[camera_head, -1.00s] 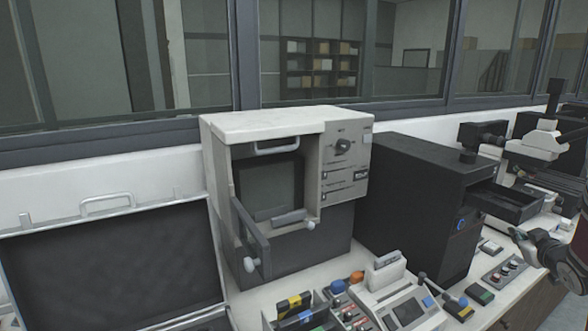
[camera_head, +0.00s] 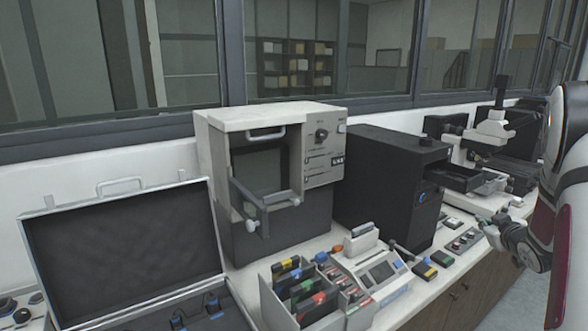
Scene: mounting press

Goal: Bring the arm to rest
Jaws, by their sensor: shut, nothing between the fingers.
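My arm shows at the right edge, a white arm with a dark red panel, bent downward. My gripper (camera_head: 487,226) is at its lower end, pointing left over the right part of the bench, in front of the microscope. It is small in the picture; its fingers look shut and empty. The beige and dark grey mounting press (camera_head: 225,125) stands left of centre, well apart from my gripper. Its front opening shows, with a grey barred frame (camera_head: 243,205) hanging at the front.
A black cabinet (camera_head: 375,185) with an open drawer stands right of the press. A microscope (camera_head: 490,128) is behind my gripper. An open black case (camera_head: 120,250) lies at left. A divided box (camera_head: 300,310) and a grey device (camera_head: 375,270) sit at the front. Open floor lies at lower right.

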